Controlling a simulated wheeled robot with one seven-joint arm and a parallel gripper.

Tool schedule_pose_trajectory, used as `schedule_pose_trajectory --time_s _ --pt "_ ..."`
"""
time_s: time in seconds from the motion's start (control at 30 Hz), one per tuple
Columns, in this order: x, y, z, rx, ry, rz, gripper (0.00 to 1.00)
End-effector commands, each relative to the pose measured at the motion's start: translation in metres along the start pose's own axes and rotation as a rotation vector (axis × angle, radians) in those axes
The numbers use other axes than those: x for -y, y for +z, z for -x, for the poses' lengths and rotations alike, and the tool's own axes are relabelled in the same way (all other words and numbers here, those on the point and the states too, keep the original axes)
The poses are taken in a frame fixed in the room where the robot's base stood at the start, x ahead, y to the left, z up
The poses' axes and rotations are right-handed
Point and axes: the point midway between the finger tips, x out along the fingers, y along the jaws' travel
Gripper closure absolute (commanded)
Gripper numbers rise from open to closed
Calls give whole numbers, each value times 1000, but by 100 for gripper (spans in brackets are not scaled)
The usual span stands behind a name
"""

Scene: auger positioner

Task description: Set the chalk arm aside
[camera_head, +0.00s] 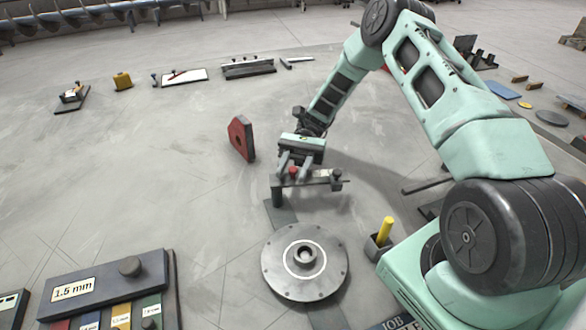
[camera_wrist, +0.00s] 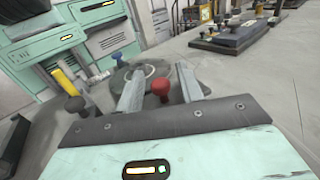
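A dark bar (camera_head: 312,182) with a red knob (camera_head: 293,171), a pale patch, a dark knob (camera_head: 337,175) and a post dropping at its left end is at my gripper; I take it for the chalk arm, though no label confirms this. My gripper (camera_head: 290,177) is at the bar's left part. In the wrist view, the fingers (camera_wrist: 160,94) stand apart with the red knob (camera_wrist: 161,88) showing in the gap. They do not clearly touch it. Much of the bar is hidden by my gripper in the wrist view.
A round grey disc (camera_head: 330,275) lies just in front. A yellow stick (camera_head: 385,230) stands in a dark holder at right. A red block (camera_head: 241,138) stands left of my gripper. A 1.5 mm case (camera_head: 105,285) is at front left. The left-middle floor is clear.

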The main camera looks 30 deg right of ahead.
Motion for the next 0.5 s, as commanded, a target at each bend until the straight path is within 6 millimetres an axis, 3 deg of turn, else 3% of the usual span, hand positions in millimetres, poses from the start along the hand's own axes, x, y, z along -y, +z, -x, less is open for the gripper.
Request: schedule_pose_trajectory --time_s 0.17,0.5 --pt "0 17 1 -2 1 2 63" --pt "0 79 0 -4 0 2 63"
